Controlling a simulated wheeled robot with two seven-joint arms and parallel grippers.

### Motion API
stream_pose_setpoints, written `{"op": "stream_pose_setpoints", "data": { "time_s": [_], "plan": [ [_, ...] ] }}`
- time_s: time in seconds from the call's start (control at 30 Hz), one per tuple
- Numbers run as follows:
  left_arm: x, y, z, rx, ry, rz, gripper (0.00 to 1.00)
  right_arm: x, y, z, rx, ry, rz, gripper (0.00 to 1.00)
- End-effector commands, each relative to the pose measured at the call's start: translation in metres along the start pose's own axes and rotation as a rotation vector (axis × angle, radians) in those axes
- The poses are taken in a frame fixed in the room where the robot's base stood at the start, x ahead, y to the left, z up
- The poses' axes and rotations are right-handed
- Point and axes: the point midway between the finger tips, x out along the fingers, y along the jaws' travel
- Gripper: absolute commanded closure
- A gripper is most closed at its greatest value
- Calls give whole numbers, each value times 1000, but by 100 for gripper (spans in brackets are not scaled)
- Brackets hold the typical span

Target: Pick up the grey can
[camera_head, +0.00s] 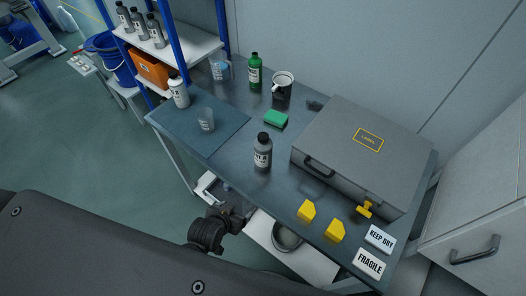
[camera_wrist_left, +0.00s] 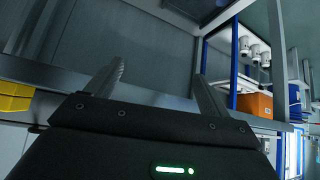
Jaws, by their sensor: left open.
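The best match for the grey can is a grey, bottle-shaped container (camera_head: 262,153) with a dark cap and a label. It stands upright on the dark table near its front edge, left of the grey case. My left gripper (camera_head: 232,196) is below and in front of the table's edge, apart from the can and partly hard to make out. In the left wrist view its two fingers (camera_wrist_left: 159,72) are spread with nothing between them, facing the table edge. The can does not show clearly in that view. My right gripper is not in view.
The table (camera_head: 225,165) also holds a grey case (camera_head: 335,130), a green bottle (camera_head: 255,73), a mug (camera_head: 282,88), a green sponge (camera_head: 275,119), a clear beaker (camera_head: 206,120), a pale bottle (camera_head: 179,92) and yellow blocks (camera_head: 306,211). An orange bin (camera_wrist_left: 255,105) sits on the shelf.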

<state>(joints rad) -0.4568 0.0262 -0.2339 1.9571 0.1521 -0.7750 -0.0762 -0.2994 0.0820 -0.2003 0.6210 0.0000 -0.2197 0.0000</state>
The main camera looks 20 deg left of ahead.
Motion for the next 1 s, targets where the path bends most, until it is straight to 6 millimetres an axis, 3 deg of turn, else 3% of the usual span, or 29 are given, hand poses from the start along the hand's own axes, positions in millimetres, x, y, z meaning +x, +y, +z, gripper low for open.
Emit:
{"op": "stream_pose_setpoints", "data": {
  "time_s": [0.23, 0.7, 1.0],
  "plan": [
    [-53, 6, -79, -53, 179, 2, 19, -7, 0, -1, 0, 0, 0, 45],
    [-37, 30, -150, -92, 644, -129, 19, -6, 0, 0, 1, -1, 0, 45],
    [-45, 42, -172, -80, 840, -217, 19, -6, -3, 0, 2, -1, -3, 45]
  ]
}}
